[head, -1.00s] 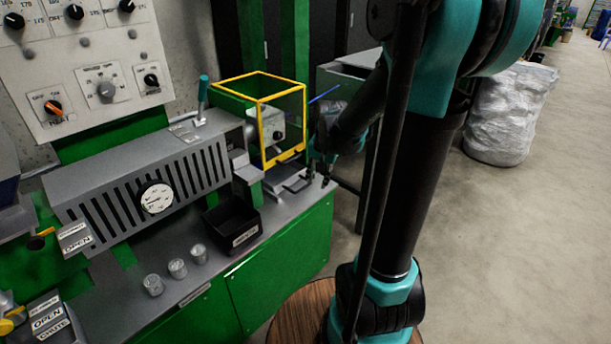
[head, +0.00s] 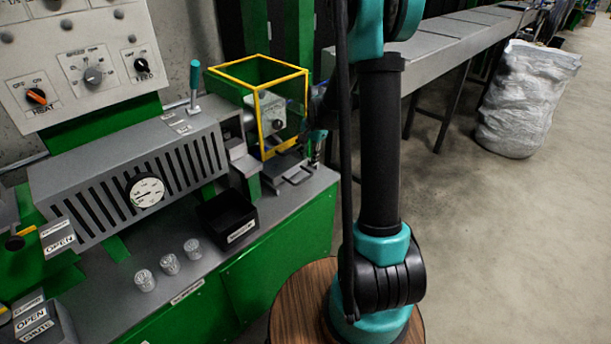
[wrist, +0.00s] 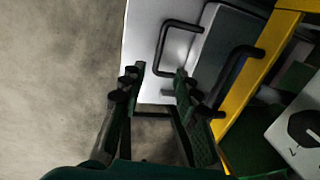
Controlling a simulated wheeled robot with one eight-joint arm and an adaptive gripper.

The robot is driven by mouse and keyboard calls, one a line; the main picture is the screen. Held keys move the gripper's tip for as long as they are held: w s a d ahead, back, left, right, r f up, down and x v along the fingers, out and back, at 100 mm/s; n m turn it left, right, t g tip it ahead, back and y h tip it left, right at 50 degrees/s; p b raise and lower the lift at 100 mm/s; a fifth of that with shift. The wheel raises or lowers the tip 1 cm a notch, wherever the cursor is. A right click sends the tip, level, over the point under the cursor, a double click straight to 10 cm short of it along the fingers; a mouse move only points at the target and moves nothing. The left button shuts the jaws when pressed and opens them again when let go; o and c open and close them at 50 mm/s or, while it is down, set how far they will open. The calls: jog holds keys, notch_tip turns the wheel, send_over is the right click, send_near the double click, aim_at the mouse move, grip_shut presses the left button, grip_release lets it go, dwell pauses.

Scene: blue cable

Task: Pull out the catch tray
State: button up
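The catch tray (head: 291,172) is a low grey piece with a dark handle, at the right end of the machine bench, below the yellow-framed guard. In the wrist view the grey tray (wrist: 222,45) shows beside the guard, with a black U-shaped handle (wrist: 165,48) on its outer side. My gripper (wrist: 158,84) is open and empty, its two fingers apart and short of the handle, with no contact visible. In the head view my gripper (head: 316,146) is just right of the guard and tray, small and partly hidden by my arm.
The yellow-framed guard (head: 262,106) stands close over the tray and has its own black handle (wrist: 235,72). A black bin (head: 229,216) and several clear cups (head: 169,264) stand on the bench. Open floor (head: 520,230) lies to the right.

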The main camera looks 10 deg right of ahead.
aim_at(305, 178)
jog(key=f, duration=0.3)
jog(key=w+f, duration=0.1)
jog(key=f, duration=0.2)
jog(key=a+f, duration=0.1)
jog(key=f, duration=0.3)
jog(key=shift+w, duration=0.2)
jog(key=shift+c, duration=0.5)
grip_shut()
